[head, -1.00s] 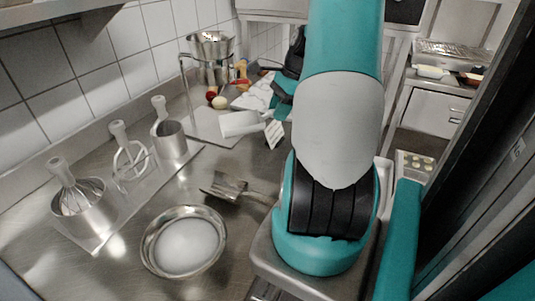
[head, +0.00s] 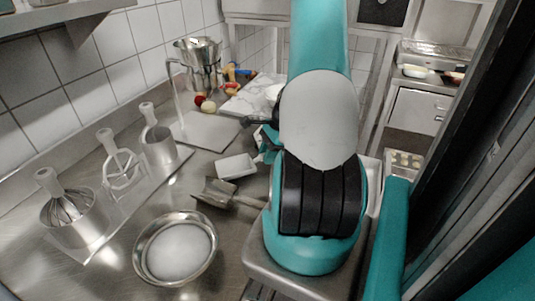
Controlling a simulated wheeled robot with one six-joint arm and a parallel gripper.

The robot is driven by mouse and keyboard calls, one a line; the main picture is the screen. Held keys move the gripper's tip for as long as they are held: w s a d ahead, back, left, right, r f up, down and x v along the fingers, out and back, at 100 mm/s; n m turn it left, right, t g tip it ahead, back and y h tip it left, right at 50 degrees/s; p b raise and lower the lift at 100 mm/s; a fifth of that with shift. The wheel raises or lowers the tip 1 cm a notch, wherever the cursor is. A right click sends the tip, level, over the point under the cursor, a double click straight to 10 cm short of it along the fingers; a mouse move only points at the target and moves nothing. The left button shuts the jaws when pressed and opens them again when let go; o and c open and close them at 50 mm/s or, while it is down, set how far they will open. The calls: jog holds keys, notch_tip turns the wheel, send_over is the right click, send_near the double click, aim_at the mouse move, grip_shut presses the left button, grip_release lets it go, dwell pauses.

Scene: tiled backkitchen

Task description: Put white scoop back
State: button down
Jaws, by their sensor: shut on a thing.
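The white scoop (head: 236,166) is in the middle of the head view, just left of my arm, close beyond a metal scoop. My gripper (head: 264,152) is mostly hidden behind my arm; only a teal and dark part shows at the white scoop's right end. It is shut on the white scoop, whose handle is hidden. I cannot tell whether the scoop touches the counter.
A metal scoop (head: 217,190) lies behind a steel bowl (head: 176,248) of white contents. A rack (head: 128,200) with a whisk, a beater and cups stands left. Right is a dark wall edge.

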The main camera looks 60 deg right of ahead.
jog(key=c, duration=0.9)
grip_release()
jog(key=shift+f, duration=0.1)
jog(key=shift+c, duration=0.2)
jog(key=b+v, duration=0.1)
jog(key=v, duration=1.1)
jog(key=shift+b, duration=0.3)
jog(key=w+a+r+n+g, duration=0.1)
jog(key=w+a+r+n, duration=0.3)
jog(key=a, duration=0.4)
jog(key=w+a+r+n, duration=0.2)
jog(key=w+a+n, duration=0.3)
jog(key=a, duration=0.4)
jog(key=w+a+r+n+g, duration=0.1)
jog(key=w+a+r+n, duration=0.15)
jog(key=a+n, duration=0.45)
jog(key=s+a+r+n, duration=0.1)
jog(key=s+a+n, duration=0.3)
jog(key=a, duration=0.3)
jog(key=s+a+r+n, duration=0.1)
jog(key=s+a+n, duration=0.3)
jog(key=a+n, duration=0.3)
jog(key=s+a+r+n+g, duration=0.1)
jog(key=s+a+n, duration=0.3)
jog(key=a, duration=0.5)
jog(key=shift+s+r+n+y, duration=0.35)
jog(key=shift+n+y, duration=0.05)
jog(key=shift+n, duration=0.7)
